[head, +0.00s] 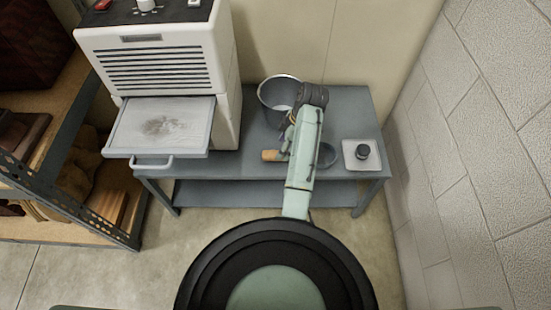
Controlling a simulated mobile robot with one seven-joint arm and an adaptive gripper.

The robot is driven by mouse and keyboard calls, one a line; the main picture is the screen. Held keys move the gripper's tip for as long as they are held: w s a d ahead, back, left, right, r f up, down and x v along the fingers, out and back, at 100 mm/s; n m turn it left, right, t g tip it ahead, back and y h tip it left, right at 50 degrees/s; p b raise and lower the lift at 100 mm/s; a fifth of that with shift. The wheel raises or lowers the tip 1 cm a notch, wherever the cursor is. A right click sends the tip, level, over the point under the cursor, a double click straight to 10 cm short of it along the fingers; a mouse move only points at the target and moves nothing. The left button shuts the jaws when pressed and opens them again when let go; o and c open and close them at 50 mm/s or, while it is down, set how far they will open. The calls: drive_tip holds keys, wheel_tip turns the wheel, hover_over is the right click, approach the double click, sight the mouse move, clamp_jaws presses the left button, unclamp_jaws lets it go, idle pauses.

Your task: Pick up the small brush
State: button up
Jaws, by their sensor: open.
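A small tan, wooden-looking piece (270,155) lies on the grey metal table (350,108) near its front edge. It looks like part of the small brush, but it is too small to be certain. My gripper (287,142) is low over the table, just above and right of this piece in the picture. Its jaws are open and nothing shows between them. My forearm and wrist hide the table area to the right of the piece. Whether the fingers touch the piece cannot be told.
A metal bucket (270,97) stands behind my gripper. A dark round dish (328,156) and a white square plate with a black knob (361,153) are on the right. A white cabinet (165,55) has its stained drawer (125,131) pulled out. A wall bounds the right.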

drive_tip(key=p+x, duration=0.1)
drive_tip(key=x, duration=0.3)
drive_tip(key=shift+a+p, duration=0.35)
drive_tip(key=shift+a, duration=0.05)
drive_tip(key=shift+a+f, duration=0.15)
drive_tip(key=shift+f, duration=0.35)
drive_tip(key=shift+c, duration=0.5)
drive_tip(key=c, duration=1.1)
drive_tip(key=shift+r, duration=0.1)
drive_tip(key=shift+c, duration=0.2)
